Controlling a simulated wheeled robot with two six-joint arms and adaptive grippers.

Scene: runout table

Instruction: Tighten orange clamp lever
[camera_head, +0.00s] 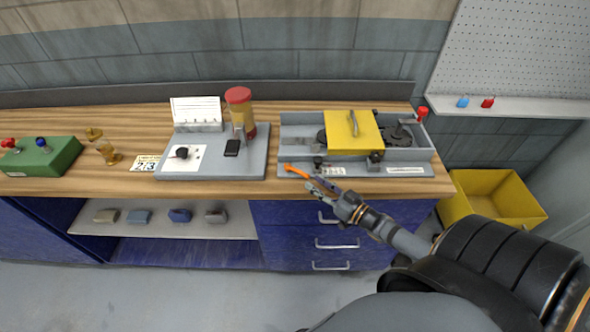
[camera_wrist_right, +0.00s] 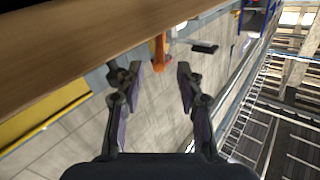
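The orange clamp lever (camera_head: 298,170) sits at the front left corner of the grey machine fixture (camera_head: 408,171) on the bench. My right gripper (camera_head: 318,184) is at the bench's front edge, just in front and to the right of the lever. In the right wrist view its two fingers (camera_wrist_right: 158,72) are spread apart with nothing between the pads. The orange lever (camera_wrist_right: 160,50) shows there beyond the fingertips, roughly centred between them. A visible gap separates it from the pads. The lever's pivot is hard to make out. My left gripper is not in view.
The fixture has a yellow cover (camera_head: 352,132). A grey panel (camera_head: 250,166) with a red-capped jar (camera_head: 239,108) stands to its left. A green button box (camera_head: 42,157) is farther left. A yellow bin (camera_head: 492,198) stands on the floor right of the wooden bench.

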